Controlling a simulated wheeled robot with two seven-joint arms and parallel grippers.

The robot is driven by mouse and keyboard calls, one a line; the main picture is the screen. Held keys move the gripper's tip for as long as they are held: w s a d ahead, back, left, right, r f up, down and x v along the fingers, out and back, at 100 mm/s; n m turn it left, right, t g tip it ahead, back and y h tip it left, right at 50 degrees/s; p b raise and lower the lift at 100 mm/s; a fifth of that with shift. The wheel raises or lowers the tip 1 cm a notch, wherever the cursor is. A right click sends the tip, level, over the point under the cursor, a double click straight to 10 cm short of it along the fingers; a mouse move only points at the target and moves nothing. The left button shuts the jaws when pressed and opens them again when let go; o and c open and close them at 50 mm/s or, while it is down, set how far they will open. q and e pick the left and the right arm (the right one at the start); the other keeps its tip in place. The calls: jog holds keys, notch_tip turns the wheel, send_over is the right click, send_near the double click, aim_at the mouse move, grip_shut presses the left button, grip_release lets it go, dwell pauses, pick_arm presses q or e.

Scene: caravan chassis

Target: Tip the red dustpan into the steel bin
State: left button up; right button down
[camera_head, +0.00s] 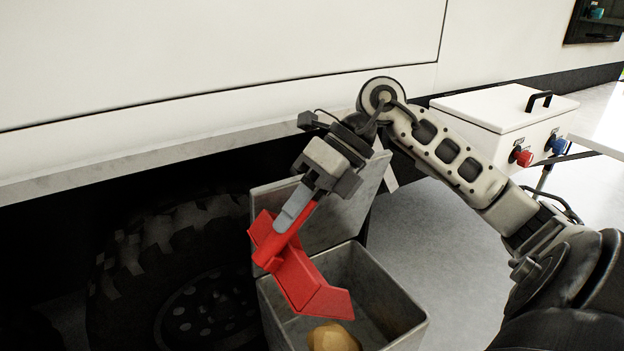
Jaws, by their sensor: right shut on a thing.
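The red dustpan (305,283) is tilted over the open steel bin (405,325), its wide end pointing down and to the right. My right gripper (297,207) is shut on the dustpan at its upper end. The bin's lid (345,210) stands raised at the back, partly behind my gripper and the dustpan. A tan, rounded lump (333,338) shows inside the bin below the dustpan's edge, cut off by the bottom of the picture. My left gripper is not in view.
A large black tyre (180,265) sits in the dark wheel well to the left of the bin. The white caravan side (220,60) rises behind. A white box with a black handle (505,110) and red and blue fittings stands at right. Grey floor (430,240) lies clear right of the bin.

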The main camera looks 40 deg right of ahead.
pick_arm(q)
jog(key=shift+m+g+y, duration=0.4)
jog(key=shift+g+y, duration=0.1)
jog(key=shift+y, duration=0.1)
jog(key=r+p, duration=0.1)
jog(key=p, duration=0.2)
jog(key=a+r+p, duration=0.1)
jog(key=p, duration=0.2)
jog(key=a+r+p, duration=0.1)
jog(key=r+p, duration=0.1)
jog(key=p, duration=0.2)
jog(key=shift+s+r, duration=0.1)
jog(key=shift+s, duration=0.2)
pick_arm(e)
jog(key=w+a+f+g+h, duration=0.2)
jog(key=a+f+h, duration=0.1)
jog(key=a+h, duration=0.5)
jog(key=shift+w+a, duration=0.3)
jog(key=shift+a, duration=0.85)
